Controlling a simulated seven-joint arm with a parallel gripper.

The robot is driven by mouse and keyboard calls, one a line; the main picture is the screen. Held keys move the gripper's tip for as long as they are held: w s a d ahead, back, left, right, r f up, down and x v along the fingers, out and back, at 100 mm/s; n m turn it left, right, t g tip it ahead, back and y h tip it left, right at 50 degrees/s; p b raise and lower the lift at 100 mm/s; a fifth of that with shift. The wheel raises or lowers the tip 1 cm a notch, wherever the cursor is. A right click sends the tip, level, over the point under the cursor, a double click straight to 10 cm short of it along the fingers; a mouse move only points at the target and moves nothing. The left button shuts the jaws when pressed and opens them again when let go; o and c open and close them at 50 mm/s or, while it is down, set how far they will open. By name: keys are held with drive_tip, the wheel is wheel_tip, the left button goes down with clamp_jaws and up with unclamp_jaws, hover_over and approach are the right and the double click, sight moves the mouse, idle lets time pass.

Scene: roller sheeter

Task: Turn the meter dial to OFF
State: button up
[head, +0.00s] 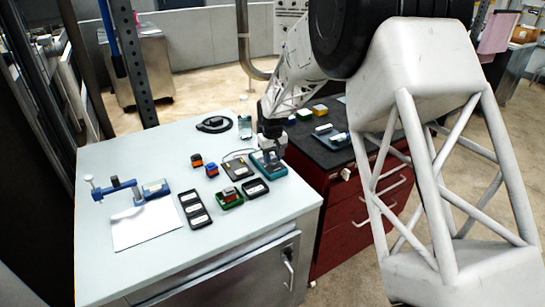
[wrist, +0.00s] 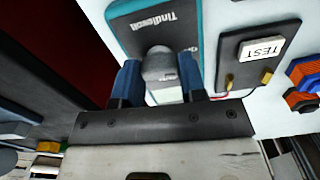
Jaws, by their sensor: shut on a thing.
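The meter (head: 277,171) is a dark-faced box with a teal edge, lying on the pale bench near its right side. In the head view my gripper (head: 270,151) comes down from above onto the meter and hides the dial. I cannot read the dial's setting or an OFF mark.
A dark TEST box (wrist: 257,52) lies beside the meter. The front left of the bench is clear.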

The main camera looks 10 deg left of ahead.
sight(273, 157)
drive_tip(key=shift+n, duration=0.5)
drive_tip(key=o, duration=0.9)
drive_tip(key=shift+r, duration=0.15)
drive_tip(key=shift+r, duration=3.75)
drive_tip(key=shift+d+r, duration=0.1)
